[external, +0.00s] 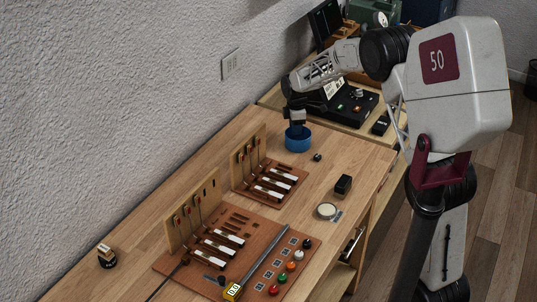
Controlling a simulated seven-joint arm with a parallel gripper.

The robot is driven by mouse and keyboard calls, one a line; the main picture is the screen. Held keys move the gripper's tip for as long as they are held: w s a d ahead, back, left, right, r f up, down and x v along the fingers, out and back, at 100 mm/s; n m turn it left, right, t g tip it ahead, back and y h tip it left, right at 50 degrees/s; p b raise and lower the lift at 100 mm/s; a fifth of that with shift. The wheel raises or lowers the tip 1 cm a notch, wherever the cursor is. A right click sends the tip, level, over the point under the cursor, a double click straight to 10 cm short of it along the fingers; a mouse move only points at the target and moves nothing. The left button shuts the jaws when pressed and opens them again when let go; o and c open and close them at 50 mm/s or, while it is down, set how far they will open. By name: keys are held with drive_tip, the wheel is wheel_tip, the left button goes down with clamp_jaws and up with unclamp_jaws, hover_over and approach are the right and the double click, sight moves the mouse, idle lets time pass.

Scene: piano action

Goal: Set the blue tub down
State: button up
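The blue tub (298,141) is a small round open-topped container near the far end of the wooden bench, beside the far piano-action model. It looks upright. My gripper (297,120) points down right over the tub, its fingertips at or just inside the far part of the rim. The fingers are dark and small in this view, so I cannot tell whether they are closed on the rim. I also cannot tell whether the tub's base touches the bench or hangs slightly above it.
Two piano-action models (269,186) with white keys stand left of and nearer than the tub. A small black block (343,185), a round pale dish (327,211) and a small dark item (317,157) lie to the right. Coloured knobs (291,267) line the near board. Bare wood (215,149) lies left.

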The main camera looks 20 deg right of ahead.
wheel_tip(320, 180, up, 10)
drive_tip(key=shift+w+f, duration=0.1)
idle(0.4)
idle(0.6)
drive_tip(key=s+d+r+m, duration=0.3)
drive_tip(key=s+r, duration=0.2)
drive_tip(key=s, duration=0.4)
drive_tip(key=s+d+r+m+t, duration=0.1)
drive_tip(key=s+d+r+m, duration=0.15)
drive_tip(key=s+r, duration=0.45)
drive_tip(key=s+d+r+m, duration=0.3)
drive_tip(key=s+d, duration=0.1)
drive_tip(key=s, duration=0.7)
drive_tip(key=s+d+f+m+t, duration=0.1)
drive_tip(key=s+m, duration=0.3)
drive_tip(key=s, duration=1)
drive_tip(key=s+d+f+m, duration=0.1)
drive_tip(key=s+d+m, duration=0.2)
drive_tip(key=s, duration=1.2)
drive_tip(key=shift+d+f+m+t, duration=0.2)
drive_tip(key=shift+m+t, duration=0.2)
drive_tip(key=shift+m, duration=0.35)
drive_tip(key=shift+s, duration=0.1)
